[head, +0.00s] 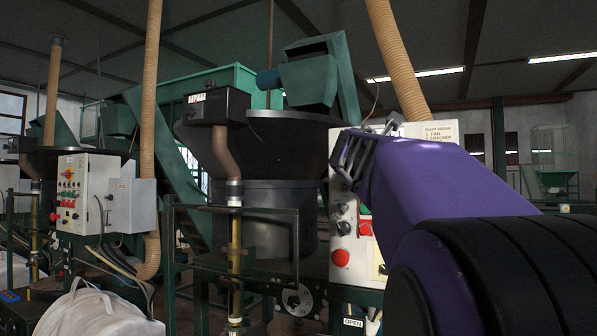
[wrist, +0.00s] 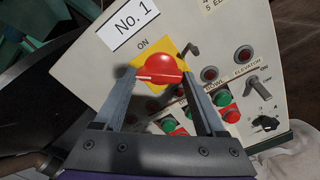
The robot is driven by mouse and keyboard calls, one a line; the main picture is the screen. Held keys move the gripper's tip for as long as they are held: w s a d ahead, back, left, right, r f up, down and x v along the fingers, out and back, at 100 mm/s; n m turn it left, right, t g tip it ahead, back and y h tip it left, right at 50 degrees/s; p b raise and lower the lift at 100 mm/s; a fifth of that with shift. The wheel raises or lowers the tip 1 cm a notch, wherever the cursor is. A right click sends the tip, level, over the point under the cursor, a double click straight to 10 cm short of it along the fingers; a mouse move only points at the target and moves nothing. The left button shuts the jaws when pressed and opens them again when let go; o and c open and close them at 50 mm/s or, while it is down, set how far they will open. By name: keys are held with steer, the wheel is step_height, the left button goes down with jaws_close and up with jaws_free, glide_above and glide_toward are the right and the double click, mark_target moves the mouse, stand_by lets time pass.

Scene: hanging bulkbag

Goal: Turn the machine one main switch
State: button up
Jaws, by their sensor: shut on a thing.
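The machine one main switch (wrist: 160,66) is a red rotary knob with a white line on a yellow plate. In the wrist view it sits under the word ON and the "No. 1" label (wrist: 129,24). My gripper (wrist: 158,70) has one finger on each side of the knob and is shut on it. The knob's white line lies roughly level across the wrist picture. In the head view my gripper (head: 350,158) reaches the upper part of the control panel (head: 343,262), and my arm hides the knob there.
Green and red buttons (wrist: 222,98) and small black selectors (wrist: 265,123) sit close to the knob. In the head view a red button (head: 341,257) is lower on the panel. A dark hopper (head: 280,165) stands behind. Another control box (head: 80,192) is at left.

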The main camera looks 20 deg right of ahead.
steer(key=shift+m+b, duration=1.85)
steer(key=shift+m, duration=3.05)
steer(key=o, duration=1.1)
steer(key=shift+s+a, duration=0.1)
steer(key=shift+s, duration=0.05)
